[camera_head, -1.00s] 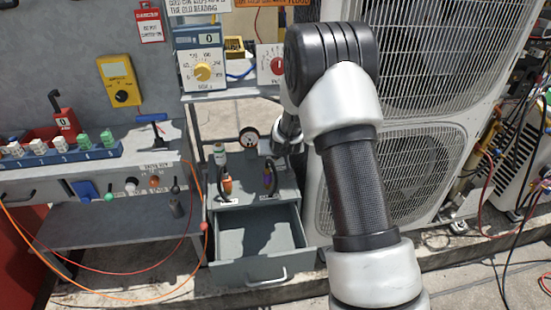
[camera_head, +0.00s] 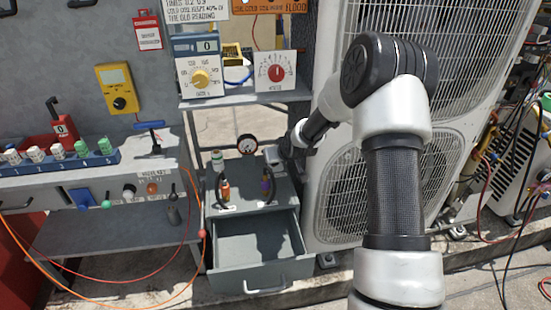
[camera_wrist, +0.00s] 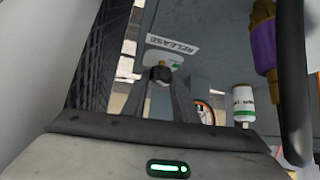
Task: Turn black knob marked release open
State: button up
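The black knob (camera_wrist: 160,73) shows in the wrist view beside a white label reading RELEASE (camera_wrist: 172,45), on a grey surface. My gripper (camera_wrist: 161,80) has its two fingers apart, one on each side of the knob, with the tips close to it. I cannot tell whether they touch it. In the head view my gripper (camera_head: 274,156) is small, at the back right of the top of a grey drawer cabinet (camera_head: 255,198). The knob cannot be made out there.
The cabinet's drawer (camera_head: 262,240) is pulled out. A round gauge (camera_head: 247,145) is behind. A large condenser (camera_head: 345,195) stands close on the right.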

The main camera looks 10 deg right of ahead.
jog(key=o, duration=0.4)
jog(key=shift+f, duration=0.15)
jog(key=shift+s+d+r, duration=0.1)
jog(key=shift+s+r, duration=0.15)
jog(key=shift+r, duration=0.15)
jog(key=shift+p+v, duration=2.6)
jog(key=shift+v, duration=5.7)
jog(key=shift+s+f, duration=0.1)
